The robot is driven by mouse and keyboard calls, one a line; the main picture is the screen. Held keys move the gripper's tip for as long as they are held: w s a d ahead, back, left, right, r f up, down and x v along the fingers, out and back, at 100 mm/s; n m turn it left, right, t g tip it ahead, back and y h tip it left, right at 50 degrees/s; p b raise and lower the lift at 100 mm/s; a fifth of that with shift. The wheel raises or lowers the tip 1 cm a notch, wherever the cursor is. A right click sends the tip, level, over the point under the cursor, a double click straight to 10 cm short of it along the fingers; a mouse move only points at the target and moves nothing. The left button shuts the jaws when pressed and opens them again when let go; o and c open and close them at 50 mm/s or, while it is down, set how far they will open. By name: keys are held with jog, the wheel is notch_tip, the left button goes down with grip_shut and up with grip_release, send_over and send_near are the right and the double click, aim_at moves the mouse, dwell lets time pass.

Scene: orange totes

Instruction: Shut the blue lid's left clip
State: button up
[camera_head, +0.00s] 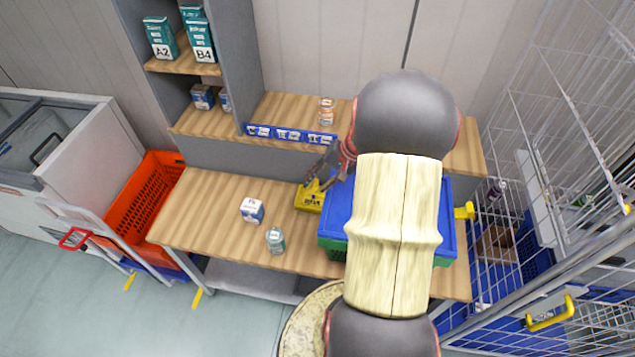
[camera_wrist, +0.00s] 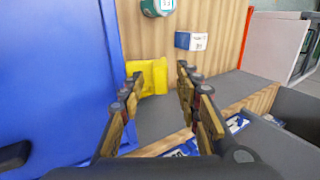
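The blue lid (camera_head: 338,212) sits on a green tote (camera_head: 332,247) on the wooden table, partly hidden behind my arm. Its yellow left clip (camera_head: 309,198) sticks outward from the lid's left side. A yellow right clip (camera_head: 465,211) sticks out on the other side. My gripper (camera_head: 326,176) is above and just behind the left clip. In the wrist view, my gripper (camera_wrist: 158,78) is open with nothing between its fingers. The left clip (camera_wrist: 149,76) shows beyond the fingertips, nearer the left finger, beside the lid (camera_wrist: 55,85). Whether a finger touches the clip I cannot tell.
A white-and-blue box (camera_head: 252,210) and a small jar (camera_head: 275,240) stand on the table left of the tote. A shelf with a blue label strip (camera_head: 290,134) runs behind. An orange crate (camera_head: 150,205) is at left, a wire cage (camera_head: 560,150) at right.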

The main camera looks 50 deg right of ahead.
jog(key=shift+w+f, duration=0.1)
jog(key=shift+f, duration=0.05)
jog(key=shift+c, duration=0.7)
grip_shut()
